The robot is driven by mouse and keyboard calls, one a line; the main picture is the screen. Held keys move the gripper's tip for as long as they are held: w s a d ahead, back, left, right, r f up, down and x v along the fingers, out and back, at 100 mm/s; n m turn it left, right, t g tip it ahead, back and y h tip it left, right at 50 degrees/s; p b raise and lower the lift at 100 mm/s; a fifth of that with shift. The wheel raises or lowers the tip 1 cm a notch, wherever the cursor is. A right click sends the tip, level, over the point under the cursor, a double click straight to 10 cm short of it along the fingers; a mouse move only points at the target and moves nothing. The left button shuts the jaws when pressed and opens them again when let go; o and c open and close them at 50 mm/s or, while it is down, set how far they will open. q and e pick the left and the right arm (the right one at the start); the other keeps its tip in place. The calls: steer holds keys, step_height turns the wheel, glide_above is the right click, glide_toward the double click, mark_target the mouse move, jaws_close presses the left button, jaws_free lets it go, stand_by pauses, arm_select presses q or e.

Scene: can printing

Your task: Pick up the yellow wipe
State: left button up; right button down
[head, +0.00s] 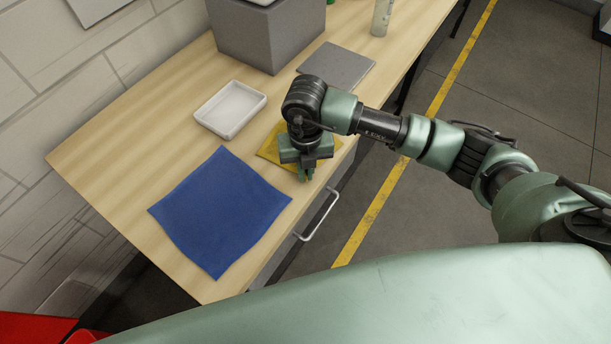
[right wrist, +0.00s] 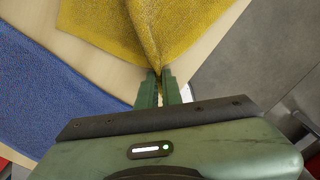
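The yellow wipe (head: 270,146) lies on the wooden table, partly hidden under my right arm in the head view. My right gripper (head: 305,176) points down at the wipe's near edge. In the right wrist view, the yellow wipe (right wrist: 125,30) is creased into a raised fold that runs to the fingertips. The right gripper's fingers (right wrist: 157,76) are close together with the tip of this fold pinched between them. Most of the wipe still appears to rest on the table. My left gripper is not in view.
A blue cloth (head: 220,210) lies left of the wipe, close to it. A white tray (head: 230,109), a flat grey plate (head: 337,67) and a grey box (head: 267,35) stand farther back. A drawer handle (head: 320,217) sticks out at the table's front.

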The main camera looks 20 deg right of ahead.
step_height(320, 180, up, 12)
steer(key=p, duration=0.7)
steer(key=shift+p, duration=0.4)
step_height(320, 180, up, 18)
steer(key=p, duration=0.4)
steer(key=shift+p, duration=0.3)
